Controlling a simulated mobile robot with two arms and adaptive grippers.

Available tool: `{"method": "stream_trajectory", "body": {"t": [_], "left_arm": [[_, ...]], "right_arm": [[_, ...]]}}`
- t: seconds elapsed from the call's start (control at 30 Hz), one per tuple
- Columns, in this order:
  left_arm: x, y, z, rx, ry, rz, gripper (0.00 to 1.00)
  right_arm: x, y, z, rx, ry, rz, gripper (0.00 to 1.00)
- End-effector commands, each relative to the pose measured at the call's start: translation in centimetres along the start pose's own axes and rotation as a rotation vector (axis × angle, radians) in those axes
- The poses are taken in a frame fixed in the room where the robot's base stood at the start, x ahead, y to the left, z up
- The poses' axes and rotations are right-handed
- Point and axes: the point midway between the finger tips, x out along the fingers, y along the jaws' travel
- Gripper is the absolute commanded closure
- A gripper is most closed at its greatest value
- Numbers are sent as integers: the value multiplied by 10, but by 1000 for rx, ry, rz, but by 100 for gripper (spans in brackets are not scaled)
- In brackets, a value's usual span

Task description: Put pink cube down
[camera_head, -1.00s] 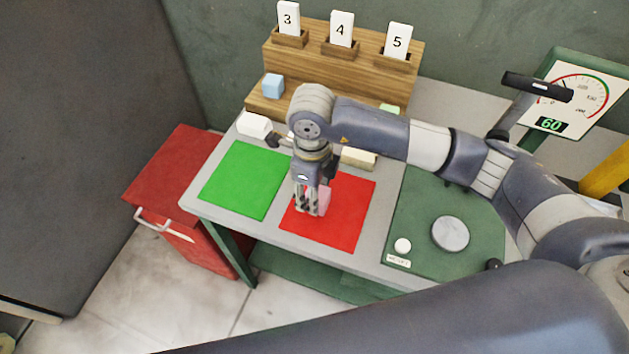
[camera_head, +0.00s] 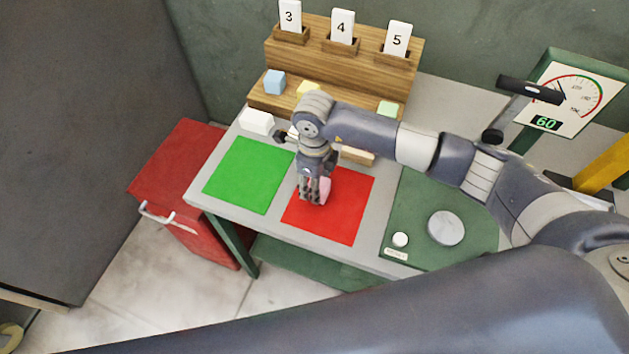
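My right gripper (camera_head: 320,190), on the arm coming in from the right, points down over the left part of the red mat (camera_head: 345,215). A pink cube (camera_head: 326,188) shows between its fingers and is partly hidden by them. The gripper appears shut on it. The cube is at or just above the red mat; I cannot tell whether it touches. My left gripper is not in view; a large dark arm link of mine crosses the bottom.
A green mat (camera_head: 247,175) lies left of the red one. A blue cube (camera_head: 275,82), a yellow cube (camera_head: 308,88) and a light green cube (camera_head: 388,108) sit on the wooden rack (camera_head: 350,62). A scale with a round plate (camera_head: 446,228) and a dial reading 60 (camera_head: 570,92) stands right.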

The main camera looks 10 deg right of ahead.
Motion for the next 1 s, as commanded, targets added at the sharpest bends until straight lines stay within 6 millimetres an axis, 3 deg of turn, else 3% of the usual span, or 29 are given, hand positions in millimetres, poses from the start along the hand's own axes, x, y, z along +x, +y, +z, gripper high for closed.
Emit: {"method": "stream_trajectory", "body": {"t": [0.03, 0.1, 0.13, 0.57, 0.6, 1.0], "left_arm": [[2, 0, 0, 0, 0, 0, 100], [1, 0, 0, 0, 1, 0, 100], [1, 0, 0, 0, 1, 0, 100], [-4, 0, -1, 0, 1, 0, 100], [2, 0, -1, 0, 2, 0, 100], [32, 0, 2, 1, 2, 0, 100]], "right_arm": [[2, 0, 0, 0, 0, 0, 57], [1, 0, 0, 0, 0, 0, 41], [1, 0, 0, 0, 0, 0, 39], [-5, 0, 0, 0, 0, 0, 39], [-8, -1, 1, 0, -2, -2, 39], [-89, -1, 1, -1, -3, -4, 39]]}}
